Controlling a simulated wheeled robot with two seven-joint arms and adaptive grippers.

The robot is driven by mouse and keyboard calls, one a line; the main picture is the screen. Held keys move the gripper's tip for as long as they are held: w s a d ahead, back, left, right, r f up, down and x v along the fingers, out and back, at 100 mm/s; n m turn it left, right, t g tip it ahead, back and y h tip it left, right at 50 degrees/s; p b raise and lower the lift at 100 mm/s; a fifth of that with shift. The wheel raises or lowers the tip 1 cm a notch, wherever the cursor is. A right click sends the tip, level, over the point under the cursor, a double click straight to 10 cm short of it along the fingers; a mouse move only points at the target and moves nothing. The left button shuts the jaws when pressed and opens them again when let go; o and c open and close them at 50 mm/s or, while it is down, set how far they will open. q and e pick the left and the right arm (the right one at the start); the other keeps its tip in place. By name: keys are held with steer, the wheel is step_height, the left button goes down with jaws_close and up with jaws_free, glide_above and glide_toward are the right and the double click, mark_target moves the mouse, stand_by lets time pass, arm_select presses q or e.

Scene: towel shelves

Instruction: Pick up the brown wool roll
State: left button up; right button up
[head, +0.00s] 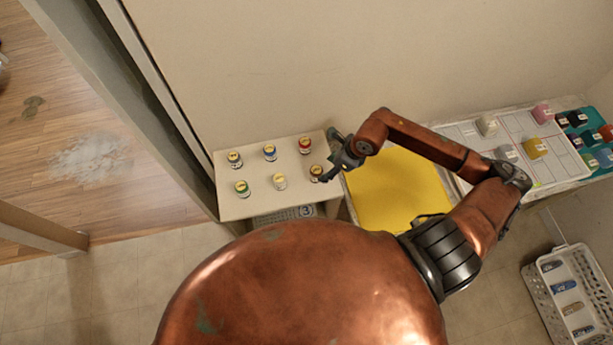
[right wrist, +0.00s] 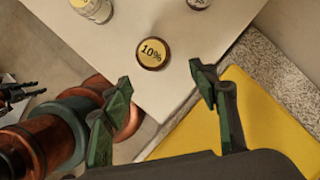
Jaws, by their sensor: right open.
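The brown roll (head: 316,171) stands upright at the right edge of the small pale table. My right gripper (head: 329,158) is over the table's right edge, close to the roll. In the right wrist view its two green fingers (right wrist: 160,76) are spread and empty, and the roll lies just beyond and between the tips. I cannot tell the height gap. My left gripper does not show in the head view.
The pale table (head: 262,206) also holds several labelled rolls, including red (head: 305,145), blue (head: 270,152) and green (head: 242,188) ones. A yellow board (head: 395,190) lies to the right. Beyond it is a white tray (head: 462,133) with coloured pieces. A wall rises behind.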

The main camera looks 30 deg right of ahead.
mark_target(321, 171)
steer(key=a+f, duration=0.1)
steer(key=w+f+p, duration=0.1)
steer(key=shift+w+a+f, duration=0.2)
steer(key=shift+a+f, duration=0.15)
steer(key=x, duration=0.3)
steer(key=shift+w+a+p, duration=0.25)
steer(key=shift+p, duration=0.1)
steer(key=shift+f, duration=0.3)
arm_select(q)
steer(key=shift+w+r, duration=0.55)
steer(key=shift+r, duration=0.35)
arm_select(e)
steer(key=shift+f, duration=0.1)
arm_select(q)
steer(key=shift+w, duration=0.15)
arm_select(e)
steer(key=c, duration=1.3)
